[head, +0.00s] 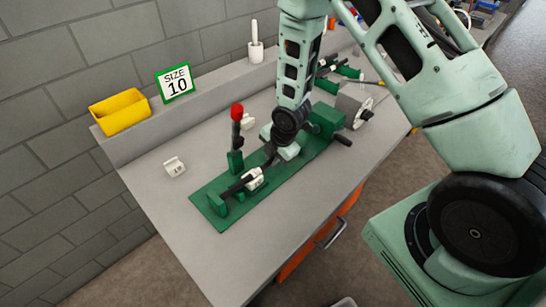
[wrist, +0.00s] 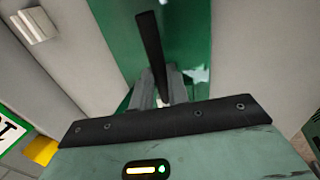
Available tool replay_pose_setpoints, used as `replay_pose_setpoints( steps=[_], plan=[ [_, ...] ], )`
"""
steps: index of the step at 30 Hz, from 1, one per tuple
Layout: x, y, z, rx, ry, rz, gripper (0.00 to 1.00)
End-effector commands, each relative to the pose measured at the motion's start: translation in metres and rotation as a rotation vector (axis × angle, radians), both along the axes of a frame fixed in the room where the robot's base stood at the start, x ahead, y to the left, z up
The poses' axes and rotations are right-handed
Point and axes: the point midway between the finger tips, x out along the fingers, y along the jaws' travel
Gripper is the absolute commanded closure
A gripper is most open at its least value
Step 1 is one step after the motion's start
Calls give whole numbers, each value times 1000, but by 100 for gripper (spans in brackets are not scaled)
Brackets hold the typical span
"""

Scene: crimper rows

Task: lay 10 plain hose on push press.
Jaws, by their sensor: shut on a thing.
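The push press is a long green base (head: 208,207) on the bench with a red-knobbed lever (head: 237,112) on its far side and a green block at its right end. My gripper (head: 272,155) is low over the middle of the base, shut on a black hose (head: 237,188). In the wrist view the hose (wrist: 150,50) sticks out from between my fingers (wrist: 160,98) over the green base. A white tag (head: 254,178) is beside or on the hose; I cannot tell which. Whether the hose touches the press is unclear. My fingers hide its held end.
A SIZE 10 sign (head: 176,82) and a yellow bin (head: 119,112) stand on the back ledge. Small white tags (head: 174,167) lie on the bench beside the press. More green tools (head: 349,72) are farther right. The bench's front left (head: 230,260) is clear.

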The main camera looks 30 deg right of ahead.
Motion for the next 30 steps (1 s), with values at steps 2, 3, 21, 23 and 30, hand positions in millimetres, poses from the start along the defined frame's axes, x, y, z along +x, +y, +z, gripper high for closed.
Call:
replay_pose_setpoints(
  steps=[2, 3, 21, 23, 30],
  plan=[
    [0, 0, 0, 0, 0, 0, 100],
    [0, 0, 0, 0, 0, 0, 100],
    [-1, 0, -9, -1, 2, 1, 100],
    [-1, 0, -9, -1, 2, 1, 100],
    [-1, 0, -9, -1, 2, 1, 58]
  ],
)
